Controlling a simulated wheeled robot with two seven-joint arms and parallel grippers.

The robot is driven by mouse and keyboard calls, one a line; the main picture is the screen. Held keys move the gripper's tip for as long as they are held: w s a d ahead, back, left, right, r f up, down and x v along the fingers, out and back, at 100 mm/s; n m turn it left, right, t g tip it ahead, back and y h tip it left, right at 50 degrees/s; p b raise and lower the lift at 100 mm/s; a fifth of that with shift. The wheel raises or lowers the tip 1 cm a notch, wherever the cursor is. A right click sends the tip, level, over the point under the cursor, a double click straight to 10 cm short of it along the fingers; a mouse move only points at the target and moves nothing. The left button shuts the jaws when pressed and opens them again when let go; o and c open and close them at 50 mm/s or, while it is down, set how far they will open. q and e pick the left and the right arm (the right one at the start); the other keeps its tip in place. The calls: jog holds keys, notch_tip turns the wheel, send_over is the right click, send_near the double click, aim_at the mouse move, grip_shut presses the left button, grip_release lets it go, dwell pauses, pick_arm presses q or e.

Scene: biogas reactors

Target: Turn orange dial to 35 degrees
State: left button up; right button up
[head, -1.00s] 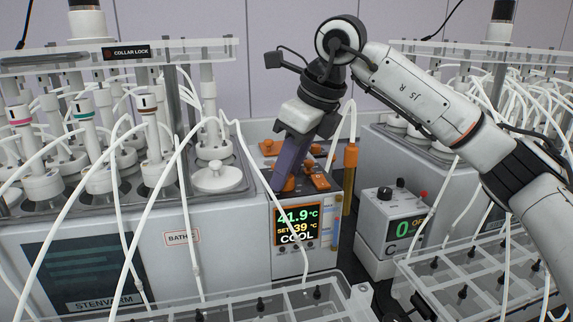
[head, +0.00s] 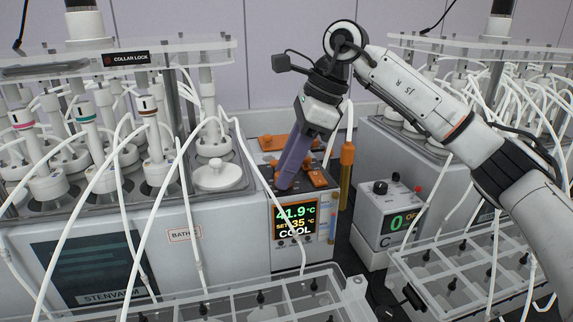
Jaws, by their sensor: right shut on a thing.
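The display (head: 296,221) on the front of the bath's control unit reads 41.9 °C in green, SET 35 °C in orange and COOL in white. My right gripper (head: 284,186) points down onto the top of this unit, just above the display. It is shut on the orange dial, which is mostly hidden behind the purple-grey fingers. Other orange parts (head: 318,178) show on the unit's top beside the fingers. My left gripper is not in view.
A white lidded port (head: 218,175) and several tubed vessels stand to the left. An orange-capped tube (head: 346,160) stands close right of the gripper. A grey box with a black knob (head: 388,206) is further right. Clear racks (head: 290,298) lie in front, and white hoses cross the view.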

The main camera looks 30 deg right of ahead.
jog(key=shift+r, duration=0.1)
jog(key=o, duration=0.8)
jog(key=v, duration=1)
jog(key=shift+r, duration=0.15)
jog(key=shift+d, duration=0.1)
